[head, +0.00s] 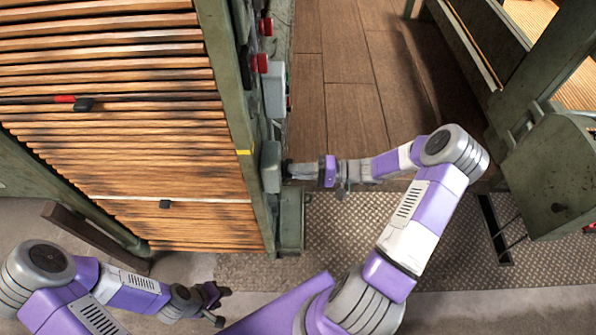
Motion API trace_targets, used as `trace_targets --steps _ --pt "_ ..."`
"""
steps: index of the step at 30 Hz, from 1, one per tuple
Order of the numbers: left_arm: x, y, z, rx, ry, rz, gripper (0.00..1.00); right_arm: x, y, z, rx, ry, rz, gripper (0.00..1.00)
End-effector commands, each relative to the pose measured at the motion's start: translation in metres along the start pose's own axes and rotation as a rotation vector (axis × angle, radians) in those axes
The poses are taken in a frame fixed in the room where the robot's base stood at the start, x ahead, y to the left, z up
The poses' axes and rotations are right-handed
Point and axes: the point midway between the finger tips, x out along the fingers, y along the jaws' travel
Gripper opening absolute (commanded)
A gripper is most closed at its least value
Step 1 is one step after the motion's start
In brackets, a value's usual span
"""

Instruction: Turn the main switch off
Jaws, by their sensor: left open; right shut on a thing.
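A grey-green box (270,166) is mounted low on the right side of the slatted machine; I take it to be the main switch. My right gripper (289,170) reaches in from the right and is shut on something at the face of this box. The jaws hide the part they hold, so its position cannot be told. My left gripper (218,301) is open and empty at the bottom, in front of the machine and away from the switch.
Above the switch sit a lighter grey box (274,90) and red knobs (260,63). The wooden lattice (120,130) fills the left. A green machine (560,180) stands at the right. The aisle between has a metal floor plate (345,225).

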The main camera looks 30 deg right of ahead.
Motion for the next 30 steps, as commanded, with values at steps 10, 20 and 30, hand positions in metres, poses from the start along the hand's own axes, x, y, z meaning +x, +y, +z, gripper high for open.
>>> trace_targets --steps 10,20,30 --pt "0.0024 -0.0009 -0.0001 0.0 0.0 0.0 0.43 -0.0006 0.0006 -0.0002 -0.053 0.001 0.002 0.0" --pt "0.0023 -0.0009 -0.0002 0.0 0.0 0.0 0.43 -0.0006 0.0006 -0.0003 -0.055 0.001 0.002 0.16" --pt "0.0023 -0.0009 -0.0001 0.0 0.0 0.0 0.43 -0.0002 0.0004 -0.0001 -0.052 0.0 0.001 0.39"
